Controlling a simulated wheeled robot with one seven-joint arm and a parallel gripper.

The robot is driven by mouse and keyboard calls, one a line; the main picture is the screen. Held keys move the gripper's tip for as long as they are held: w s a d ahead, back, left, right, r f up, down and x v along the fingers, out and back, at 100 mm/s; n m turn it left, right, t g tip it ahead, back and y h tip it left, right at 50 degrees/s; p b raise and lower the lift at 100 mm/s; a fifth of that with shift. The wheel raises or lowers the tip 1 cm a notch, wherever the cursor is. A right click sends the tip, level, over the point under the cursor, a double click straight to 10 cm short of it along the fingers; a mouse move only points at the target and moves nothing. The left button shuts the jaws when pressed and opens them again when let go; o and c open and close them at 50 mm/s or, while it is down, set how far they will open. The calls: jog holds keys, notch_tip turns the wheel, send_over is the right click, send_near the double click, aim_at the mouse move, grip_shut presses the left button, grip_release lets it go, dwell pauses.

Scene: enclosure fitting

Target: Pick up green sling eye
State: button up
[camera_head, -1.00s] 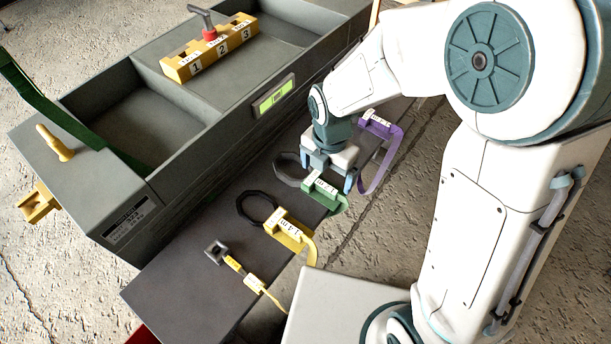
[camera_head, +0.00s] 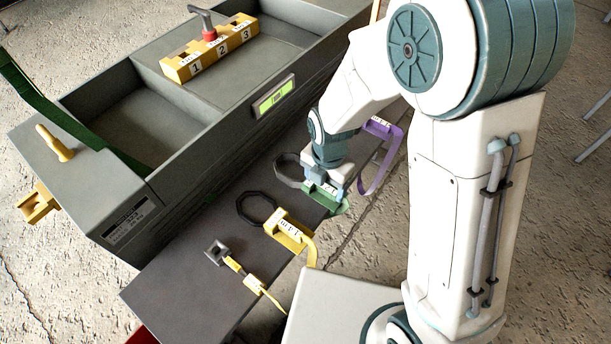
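The green sling eye (camera_head: 326,204) lies at the outer edge of the dark shelf, between the yellow and purple ones. It has a green block with a white label, a green strap end, and a dark loop behind it. My gripper (camera_head: 323,186) points down right over the green block, its fingers at the block's far side and right end. The gripper hides part of the block and label. I cannot tell whether the fingers have closed on it.
A yellow sling eye (camera_head: 290,233) with a black loop lies just nearer, and a purple one (camera_head: 378,128) just beyond. A smaller yellow-tagged cable (camera_head: 236,266) lies at the near end. The grey enclosure (camera_head: 130,205) with a numbered yellow block (camera_head: 208,60) stands behind the shelf.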

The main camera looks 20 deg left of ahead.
jog(key=shift+r, duration=0.15)
notch_tip(320, 180, up, 4)
jog(key=shift+r, duration=0.1)
jog(key=w+d+r, duration=0.6)
jog(key=w+d, duration=0.2)
jog(key=shift+w+r, duration=0.3)
dwell(0.4)
